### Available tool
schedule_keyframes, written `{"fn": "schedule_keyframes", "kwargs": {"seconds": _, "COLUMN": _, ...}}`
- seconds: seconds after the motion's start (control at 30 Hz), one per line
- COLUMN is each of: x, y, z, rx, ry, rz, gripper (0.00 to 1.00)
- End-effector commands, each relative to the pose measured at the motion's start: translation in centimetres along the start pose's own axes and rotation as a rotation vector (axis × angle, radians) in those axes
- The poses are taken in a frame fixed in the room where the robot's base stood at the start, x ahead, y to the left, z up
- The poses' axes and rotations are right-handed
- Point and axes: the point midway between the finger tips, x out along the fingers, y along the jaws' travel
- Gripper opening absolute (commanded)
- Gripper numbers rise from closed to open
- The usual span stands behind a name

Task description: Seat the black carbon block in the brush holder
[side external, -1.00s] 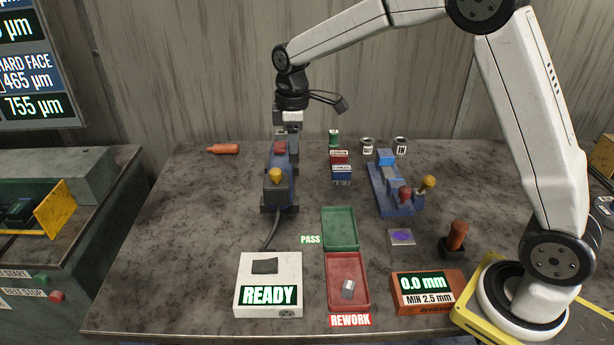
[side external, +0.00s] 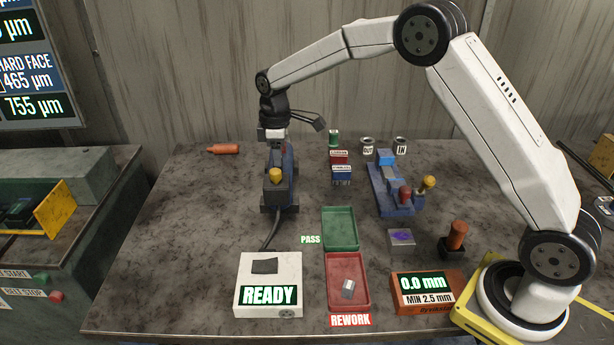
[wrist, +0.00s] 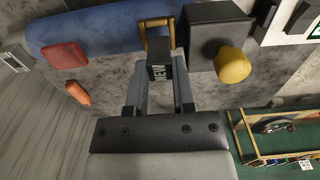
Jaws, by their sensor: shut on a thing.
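The black carbon block (wrist: 160,73), marked NEW, is held between the fingers of my gripper (wrist: 160,82) in the wrist view. The brass-coloured brush holder (wrist: 157,32) is a small open frame on the blue motor body (wrist: 105,27). The block lies at the frame's near side in the picture and overlaps it; I cannot tell whether it is inside it. In the side view my gripper (side external: 275,150) is low over the motor (side external: 287,165), and the block and holder cannot be made out.
A yellow knob (wrist: 232,65) on a dark box (wrist: 213,40) sits close right of the holder. A red part (wrist: 64,55) is to the left. In the side view, the green tray (side external: 341,230), red tray (side external: 349,284) and blue fixture (side external: 391,190) stand right of the motor.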

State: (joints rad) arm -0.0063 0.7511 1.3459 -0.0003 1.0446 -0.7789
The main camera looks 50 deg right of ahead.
Motion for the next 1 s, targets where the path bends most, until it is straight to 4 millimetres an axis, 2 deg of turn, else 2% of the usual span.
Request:
{"fn": "schedule_keyframes", "kwargs": {"seconds": 0.3, "x": 3.1, "y": 0.2, "z": -0.2, "rx": 0.000, "ry": 0.000, "rz": -0.001, "gripper": 0.00}}
{"fn": "schedule_keyframes", "kwargs": {"seconds": 0.8, "x": 3.7, "y": 0.2, "z": -0.2, "rx": 0.000, "ry": 0.000, "rz": 0.000, "gripper": 0.00}}
{"fn": "schedule_keyframes", "kwargs": {"seconds": 0.83, "x": 3.7, "y": 0.2, "z": -0.2, "rx": 0.000, "ry": 0.001, "rz": 0.000, "gripper": 0.37}}
{"fn": "schedule_keyframes", "kwargs": {"seconds": 0.87, "x": 3.7, "y": 0.2, "z": -0.2, "rx": 0.000, "ry": 0.001, "rz": 0.000, "gripper": 0.46}}
{"fn": "schedule_keyframes", "kwargs": {"seconds": 1.0, "x": 3.7, "y": 0.2, "z": -0.2, "rx": 0.000, "ry": 0.001, "rz": 0.000, "gripper": 0.46}}
